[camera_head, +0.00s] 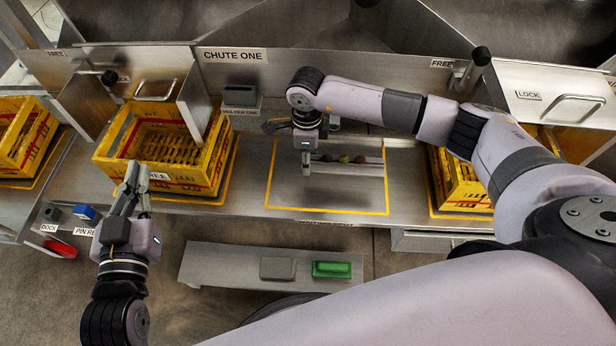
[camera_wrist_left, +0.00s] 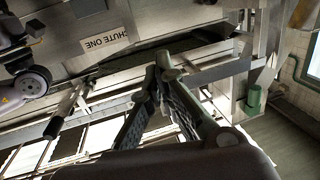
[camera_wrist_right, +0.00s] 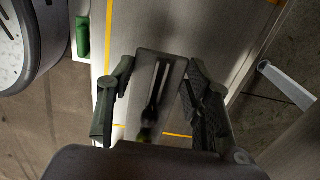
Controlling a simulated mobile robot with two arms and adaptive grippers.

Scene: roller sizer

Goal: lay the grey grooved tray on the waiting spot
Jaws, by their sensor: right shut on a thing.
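The grey grooved tray (camera_head: 348,171) is over the yellow-outlined spot (camera_head: 291,196) on the steel bench. Small round pieces sit along its groove. My right gripper (camera_head: 306,168) is at the tray's left end, shut on it. In the right wrist view the tray (camera_wrist_right: 157,66) runs between the two fingers, with a dark piece and a greenish piece in it. I cannot tell whether the tray touches the bench. My left gripper (camera_head: 137,170) is in front of the left yellow crate, empty. In the left wrist view its fingertips (camera_wrist_left: 162,68) meet.
Yellow crates stand left (camera_head: 178,180) and right (camera_head: 466,197) of the spot. A grey block (camera_head: 278,268) and a green block (camera_head: 332,269) lie on a low shelf (camera_head: 220,265) in front. A panel labelled CHUTE ONE (camera_head: 280,75) stands behind.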

